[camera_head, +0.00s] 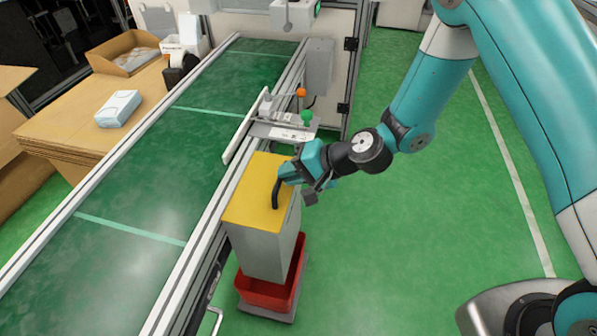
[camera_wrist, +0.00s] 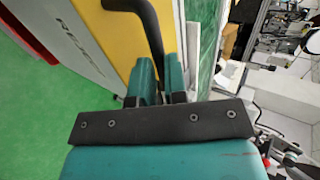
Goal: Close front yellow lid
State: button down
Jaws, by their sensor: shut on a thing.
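The yellow lid (camera_head: 254,193) lies flat across the top of a grey box (camera_head: 264,247), with no gap that I can make out. In the wrist view the yellow lid (camera_wrist: 117,50) fills the upper middle, beside the box's pale side. A curved black handle (camera_head: 275,194) rises from the lid's right part; it also shows in the wrist view (camera_wrist: 150,27). My gripper (camera_head: 284,176) reaches in from the right, at the lid's right edge. In the wrist view my gripper's teal fingers (camera_wrist: 158,75) are shut on the handle. The fingers partly hide the grip.
A green conveyor (camera_head: 128,180) with a metal rail runs along the box's left side. A red bin (camera_head: 264,291) is below the box. A fixture with a green knob (camera_head: 306,117) stands just behind the lid. Open green floor lies to the right.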

jog(key=shift+s+d+f, duration=0.15)
jog(key=shift+s+f, duration=0.1)
jog(key=shift+f, duration=0.5)
jog(key=c, duration=1.1)
grip_release()
jog(key=shift+c, duration=0.2)
jog(key=shift+w+r, duration=0.15)
jog(key=shift+r, duration=0.05)
jog(key=p+v, duration=0.1)
jog(key=v, duration=1.6)
jog(key=shift+r+p, duration=0.25)
jog(key=shift+p, duration=0.15)
jog(key=shift+r, duration=0.1)
